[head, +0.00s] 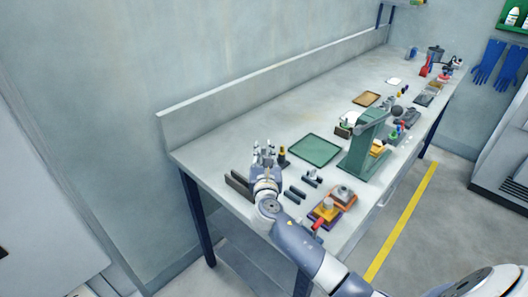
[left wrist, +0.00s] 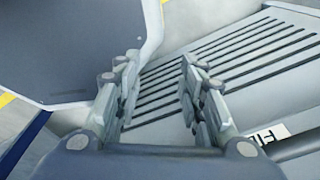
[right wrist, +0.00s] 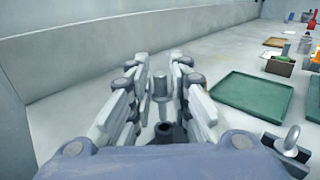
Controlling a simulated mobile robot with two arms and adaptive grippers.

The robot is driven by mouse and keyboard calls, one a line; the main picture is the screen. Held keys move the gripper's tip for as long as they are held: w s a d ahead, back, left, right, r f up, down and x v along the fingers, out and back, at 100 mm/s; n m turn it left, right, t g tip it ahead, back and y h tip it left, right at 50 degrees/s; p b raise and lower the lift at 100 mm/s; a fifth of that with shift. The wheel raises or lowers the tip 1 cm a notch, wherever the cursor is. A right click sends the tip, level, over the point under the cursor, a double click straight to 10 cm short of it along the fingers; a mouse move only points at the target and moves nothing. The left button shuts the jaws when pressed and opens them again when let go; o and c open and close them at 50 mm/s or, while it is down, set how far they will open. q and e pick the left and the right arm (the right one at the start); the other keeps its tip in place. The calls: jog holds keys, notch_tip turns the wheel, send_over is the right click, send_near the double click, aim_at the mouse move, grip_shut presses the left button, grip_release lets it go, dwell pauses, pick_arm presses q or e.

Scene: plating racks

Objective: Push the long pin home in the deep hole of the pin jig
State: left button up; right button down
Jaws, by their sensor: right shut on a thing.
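My right gripper (head: 266,160) is at the near left part of the workbench. In the right wrist view my right gripper (right wrist: 160,88) has its fingers closed in around a grey upright pin (right wrist: 160,86) with a wider head. A dark round piece with an open hole (right wrist: 166,131) shows between the finger bases, nearer the camera. I cannot tell whether it belongs to the pin jig. The jig is not clearly made out, and the pin's lower end is hidden. My left gripper (left wrist: 155,85) is open and empty over a grey slatted surface (left wrist: 235,60).
A green tray (head: 315,150) lies right of my right gripper, and a green press-like stand (head: 365,145) is beyond it. A dark block (head: 240,184) is close on the left.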

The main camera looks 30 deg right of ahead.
jog(key=shift+p, duration=0.65)
dwell(1.0)
jog(key=shift+f+b, duration=1.75)
jog(key=shift+f, duration=0.5)
jog(key=c, duration=1.4)
grip_release()
jog(key=shift+r, duration=0.15)
notch_tip(320, 180, up, 10)
